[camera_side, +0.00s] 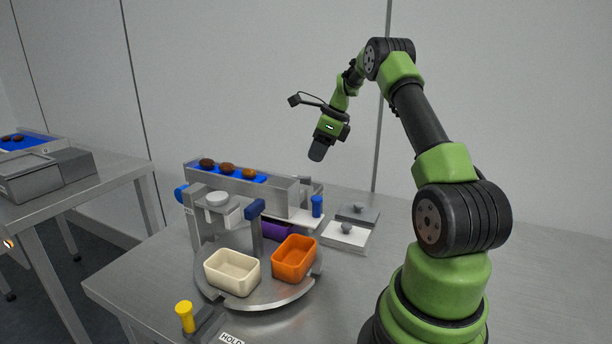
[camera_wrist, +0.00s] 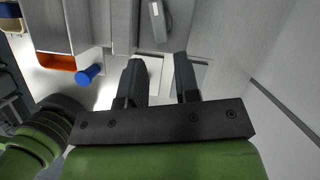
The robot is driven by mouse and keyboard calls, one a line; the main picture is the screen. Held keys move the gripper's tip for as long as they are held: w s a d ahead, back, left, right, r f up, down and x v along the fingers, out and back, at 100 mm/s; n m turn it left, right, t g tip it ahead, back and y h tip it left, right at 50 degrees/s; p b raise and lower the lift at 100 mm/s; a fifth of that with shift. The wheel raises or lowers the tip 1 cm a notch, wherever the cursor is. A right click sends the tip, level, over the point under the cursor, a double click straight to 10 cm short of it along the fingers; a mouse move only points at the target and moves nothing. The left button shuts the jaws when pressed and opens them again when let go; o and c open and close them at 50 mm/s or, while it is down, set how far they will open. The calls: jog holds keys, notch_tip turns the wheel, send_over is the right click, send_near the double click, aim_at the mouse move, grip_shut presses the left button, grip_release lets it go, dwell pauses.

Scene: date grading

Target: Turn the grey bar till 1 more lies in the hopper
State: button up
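Several brown dates ride the feeder, three of them on its blue belt (camera_side: 255,177) in the side view. A small pale round cup (camera_side: 217,199), perhaps the hopper, tops the grey stand in front of the belt; its inside cannot be seen. In the wrist view a grey bar (camera_wrist: 158,22) lies beyond my fingertips; I cannot tell its exact place in the side view. My gripper (camera_side: 316,154) hangs above and right of the feeder, pointing down. In the wrist view my gripper (camera_wrist: 160,66) has its fingers apart with nothing between them.
A round turntable carries a cream bin (camera_side: 232,272), an orange bin (camera_side: 294,258) and a purple bin (camera_side: 277,230). A blue peg (camera_side: 317,205) and a yellow peg (camera_side: 185,316) stand nearby. Knobbed white (camera_side: 345,240) and grey (camera_side: 360,212) blocks lie right.

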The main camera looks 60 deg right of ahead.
aim_at(305, 177)
jog(key=x, duration=0.7)
jog(key=shift+f, duration=0.25)
grip_shut()
